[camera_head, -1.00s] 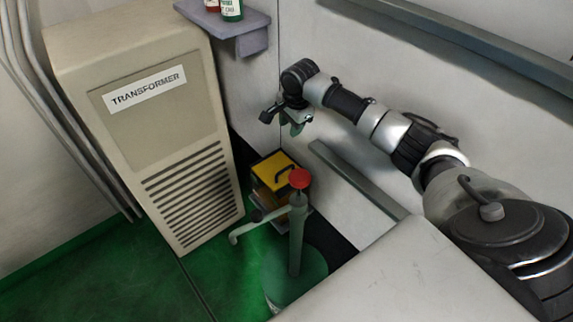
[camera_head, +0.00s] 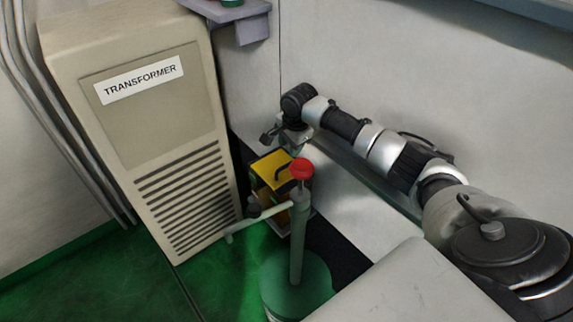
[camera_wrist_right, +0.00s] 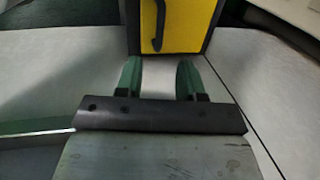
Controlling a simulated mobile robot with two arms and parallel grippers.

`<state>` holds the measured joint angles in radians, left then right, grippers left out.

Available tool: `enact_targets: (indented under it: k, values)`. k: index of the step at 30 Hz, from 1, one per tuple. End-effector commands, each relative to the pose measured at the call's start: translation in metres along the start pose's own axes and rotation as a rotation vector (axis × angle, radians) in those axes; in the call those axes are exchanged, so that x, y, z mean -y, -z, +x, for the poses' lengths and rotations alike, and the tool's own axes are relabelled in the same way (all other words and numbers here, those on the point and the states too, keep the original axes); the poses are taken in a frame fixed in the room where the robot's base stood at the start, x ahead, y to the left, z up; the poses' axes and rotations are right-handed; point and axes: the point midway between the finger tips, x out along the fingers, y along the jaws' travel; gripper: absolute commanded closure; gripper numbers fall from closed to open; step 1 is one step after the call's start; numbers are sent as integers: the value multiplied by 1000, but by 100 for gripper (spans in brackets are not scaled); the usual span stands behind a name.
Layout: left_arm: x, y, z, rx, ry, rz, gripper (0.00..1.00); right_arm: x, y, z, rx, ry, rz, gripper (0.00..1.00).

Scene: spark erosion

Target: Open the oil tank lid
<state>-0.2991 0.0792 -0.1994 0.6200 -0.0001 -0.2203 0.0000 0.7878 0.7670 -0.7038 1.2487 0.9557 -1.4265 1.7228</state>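The oil tank lid is the yellow lid (camera_head: 268,168) with a curved black handle (camera_head: 284,172), on a low box between the transformer and the wall. It looks shut. In the right wrist view the yellow lid (camera_wrist_right: 188,28) and its black handle (camera_wrist_right: 158,28) are at the top, beyond my fingertips. My right gripper (camera_head: 287,136) is above the lid near the wall, apart from it. In the wrist view its two green fingers (camera_wrist_right: 158,68) stand apart with nothing between them. My left gripper is not in view.
A green hand pump with a red knob (camera_head: 301,169) and side spout stands in front of the tank, partly hiding it. The beige transformer (camera_head: 150,120) is to the left. A small grey shelf (camera_head: 240,12) is above, and a pale box top (camera_head: 400,285) fills the lower right.

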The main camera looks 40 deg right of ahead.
Motion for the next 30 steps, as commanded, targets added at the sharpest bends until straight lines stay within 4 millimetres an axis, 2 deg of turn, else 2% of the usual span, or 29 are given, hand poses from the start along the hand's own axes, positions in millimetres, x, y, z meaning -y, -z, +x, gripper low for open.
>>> enact_targets:
  k: [6, 13, 18, 26, 30]
  values:
    - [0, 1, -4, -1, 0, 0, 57, -1, 0, 43, 0, -5, 1, 62]
    - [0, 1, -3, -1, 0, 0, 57, -1, 0, 77, 0, -3, 1, 62]
    - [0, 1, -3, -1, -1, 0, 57, -1, 0, 86, -1, -3, 0, 62]
    - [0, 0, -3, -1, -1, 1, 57, -1, 0, 87, -1, -2, -1, 62]
    - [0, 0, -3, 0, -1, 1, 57, -1, 0, 87, -1, -2, 0, 83]
